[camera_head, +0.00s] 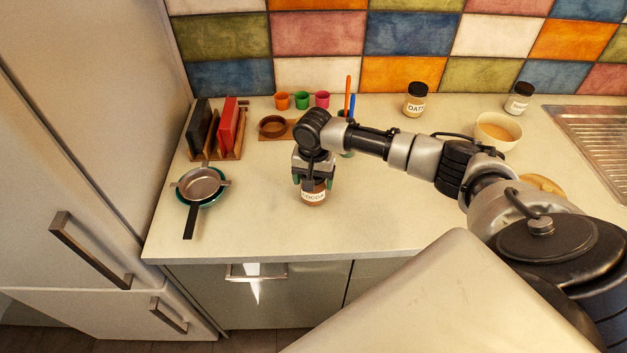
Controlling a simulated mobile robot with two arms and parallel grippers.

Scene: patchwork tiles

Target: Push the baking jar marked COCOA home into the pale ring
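The baking jar marked COCOA (313,197) is near the middle of the counter, upright, with its white label facing me. My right gripper (314,184) is over it, pointing down, with a finger on each side of its upper part. It looks shut on the jar. The gripper hides the jar's top, and I cannot tell whether the jar's base touches the counter. I cannot make out a pale ring; the arm covers part of the counter. My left gripper is not in view.
A pan with a dark handle (199,184) lies left of the jar. A rack of boards (231,130), small colored cups (302,100), a brown dish (272,126), an OATS jar (414,101) and a bowl (497,131) stand behind. The counter front (250,230) is clear.

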